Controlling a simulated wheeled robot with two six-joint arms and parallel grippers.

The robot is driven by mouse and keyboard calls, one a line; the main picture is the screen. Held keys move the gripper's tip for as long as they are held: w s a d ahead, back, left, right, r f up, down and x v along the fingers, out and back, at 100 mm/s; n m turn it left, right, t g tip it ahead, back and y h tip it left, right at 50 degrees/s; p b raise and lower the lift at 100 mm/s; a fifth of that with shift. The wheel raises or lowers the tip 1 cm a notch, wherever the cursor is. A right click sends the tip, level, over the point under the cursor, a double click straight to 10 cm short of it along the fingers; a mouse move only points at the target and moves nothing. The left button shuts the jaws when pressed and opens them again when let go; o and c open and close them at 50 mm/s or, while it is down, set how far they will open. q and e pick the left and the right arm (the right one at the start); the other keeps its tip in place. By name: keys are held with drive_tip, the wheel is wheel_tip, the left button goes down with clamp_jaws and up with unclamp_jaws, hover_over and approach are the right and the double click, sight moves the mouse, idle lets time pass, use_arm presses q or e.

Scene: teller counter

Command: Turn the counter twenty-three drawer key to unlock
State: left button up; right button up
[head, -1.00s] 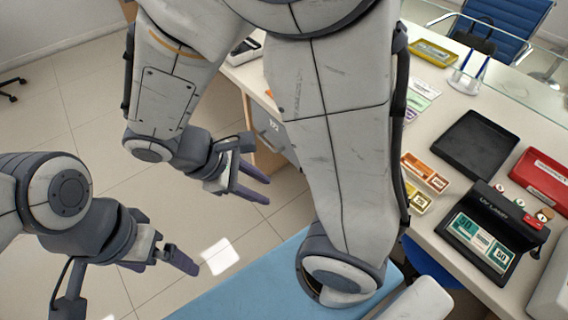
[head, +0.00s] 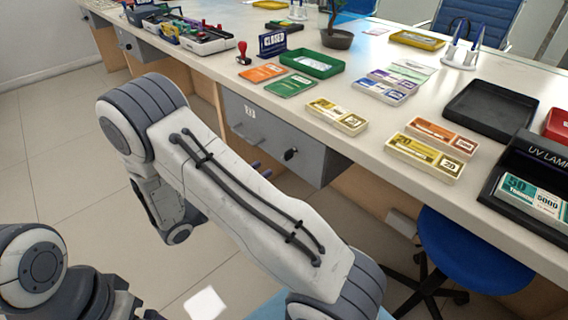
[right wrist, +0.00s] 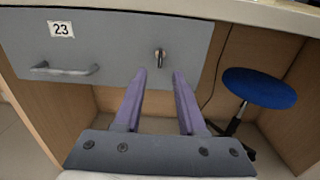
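The grey drawer marked 23 (right wrist: 105,40) is closed under the counter; it also shows in the head view (head: 262,130). Its small key (right wrist: 160,56) sits in the lock on the drawer front, right of the handle (right wrist: 64,71); the key shows dark in the head view (head: 290,154). My right gripper (right wrist: 159,76) is open, its two purple fingers pointing at the drawer front, with the key just beyond and between the tips in the picture. No contact with the key shows. In the head view only its fingertips (head: 261,169) show past my arm.
The white counter (head: 390,125) overhangs the drawer. The floor at left is clear.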

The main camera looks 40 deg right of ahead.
sight(290, 154)
drive_tip(key=d+b, duration=0.1)
drive_tip(key=d, duration=0.8)
drive_tip(key=shift+w+d+b, duration=0.25)
drive_tip(key=shift+w+b, duration=0.1)
clamp_jaws()
